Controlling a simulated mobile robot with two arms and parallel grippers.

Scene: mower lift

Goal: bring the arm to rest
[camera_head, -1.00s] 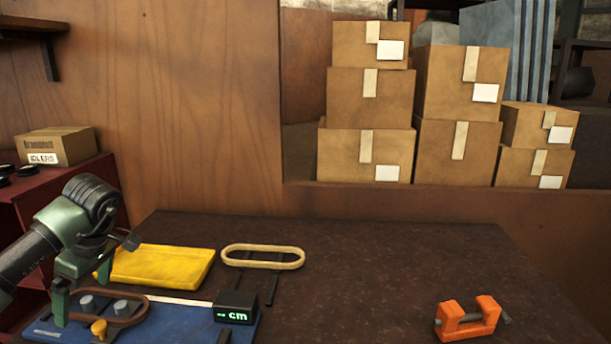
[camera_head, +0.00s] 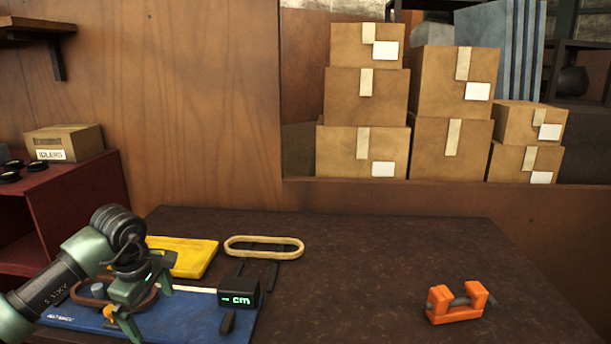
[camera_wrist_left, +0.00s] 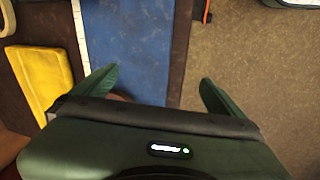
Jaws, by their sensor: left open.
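My left gripper (camera_head: 148,302) is over the blue board (camera_head: 195,318) at the front left of the dark workbench, with its arm coming in from the left. Its fingers are apart and nothing shows between them. In the left wrist view the open fingers (camera_wrist_left: 158,80) point toward the blue board (camera_wrist_left: 130,45), with a brown shape partly hidden beside the left finger. A brown belt loop (camera_head: 90,301) lies around grey pegs on the board, partly hidden by my gripper. My right gripper is in neither current view.
A yellow pad (camera_head: 190,256) lies behind the board. A black gauge (camera_head: 238,299) reading "cm" stands on the board's right. A pale oval belt (camera_head: 264,246) is behind it. An orange clamp (camera_head: 455,306) sits at the right; the bench between is clear. Cardboard boxes (camera_head: 365,95) are stacked behind.

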